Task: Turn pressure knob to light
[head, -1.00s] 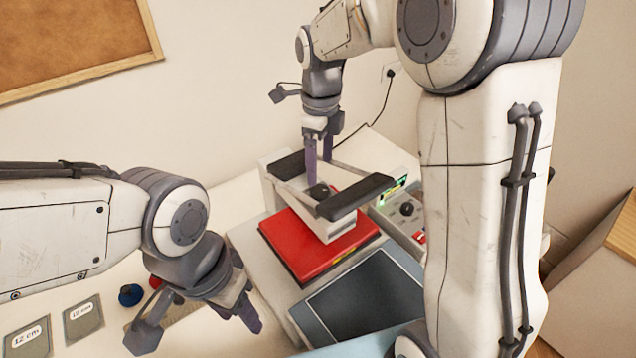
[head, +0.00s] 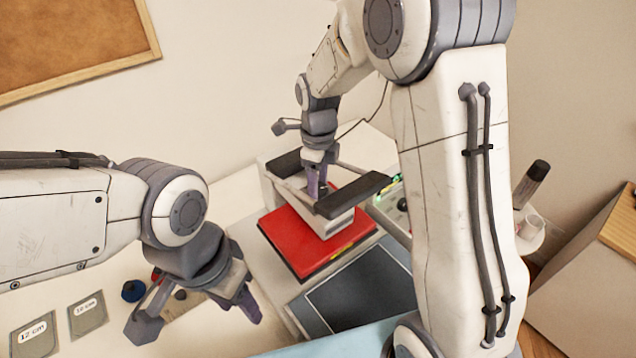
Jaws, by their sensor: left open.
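The heat press (head: 340,222) stands on the table, with dark bars on top and a red plate (head: 290,240) below. My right gripper (head: 317,192) points down at the middle of the press top, its purple fingers at the small dark pressure knob, which they mostly hide. I cannot tell whether the fingers touch or grip it. My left gripper (head: 246,304) is open and empty, tilted down over the table in front of and left of the press. My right arm covers part of the press's control panel (head: 390,203), where green lights show.
A dark flat pad (head: 360,290) lies in front of the red plate. Grey cards marked in cm (head: 88,314) and a blue round item (head: 134,290) lie at the left. A black-topped bottle (head: 532,180) and a cardboard box (head: 590,270) are at the right.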

